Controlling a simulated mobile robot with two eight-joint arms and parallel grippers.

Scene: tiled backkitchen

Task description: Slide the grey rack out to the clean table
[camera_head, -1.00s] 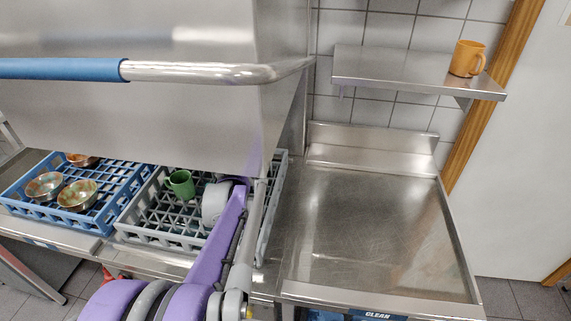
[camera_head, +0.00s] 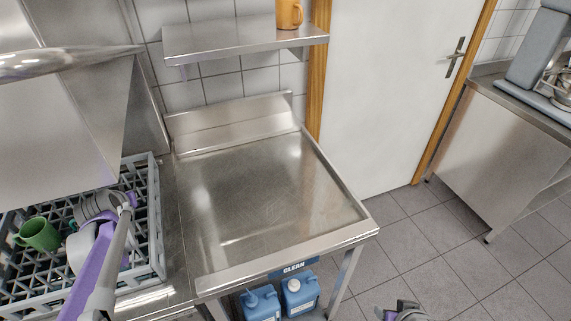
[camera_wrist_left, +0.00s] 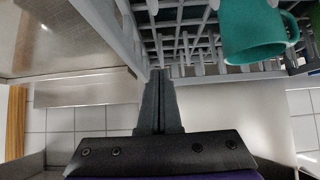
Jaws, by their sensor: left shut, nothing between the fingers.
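The grey rack (camera_head: 158,225) sits at the left of the head view, partly under the raised steel hood. Its right wall is beside the clean table (camera_head: 265,195), with a strip of steel between them. A green mug (camera_head: 38,233) and a pale grey item (camera_head: 80,247) are in it. My left gripper (camera_head: 128,203) reaches over the rack close to its right wall. In the left wrist view its fingers (camera_wrist_left: 160,78) are shut and empty, with tips at the rack's grey lattice (camera_wrist_left: 185,45). Whether they touch it I cannot tell. A teal mug (camera_wrist_left: 250,32) is beside them.
The clean table top is bare, with raised edges and a CLEAN label (camera_head: 293,267). Blue canisters (camera_head: 300,296) stand below it. A wall shelf (camera_head: 240,40) with an orange mug (camera_head: 289,13) hangs above. The hood (camera_head: 60,120) overhangs the rack.

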